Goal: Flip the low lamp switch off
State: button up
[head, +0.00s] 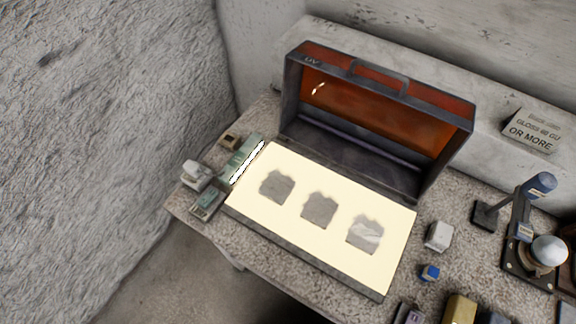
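A green device (234,163) with a brightly glowing strip (247,162) lies on the table, left of a lit cream panel (292,226). I cannot tell whether it is the low lamp. A smaller grey-green box (206,203) lies in front of it, near the table's left corner. A pale device (196,175) sits beside that box. A small brown box (229,140) lies behind. No switch can be made out clearly on any of them. My gripper is not in view.
Three grey flat pieces (319,209) lie on the lit panel. An open dark case (380,82) marked UV, orange inside, stands behind it. A white block (438,236), a blue cube (430,272) and a blue-headed stand (540,185) are at right. A wall (110,110) rises left.

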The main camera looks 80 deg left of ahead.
aim_at(208, 198)
jog(key=u, duration=3.5)
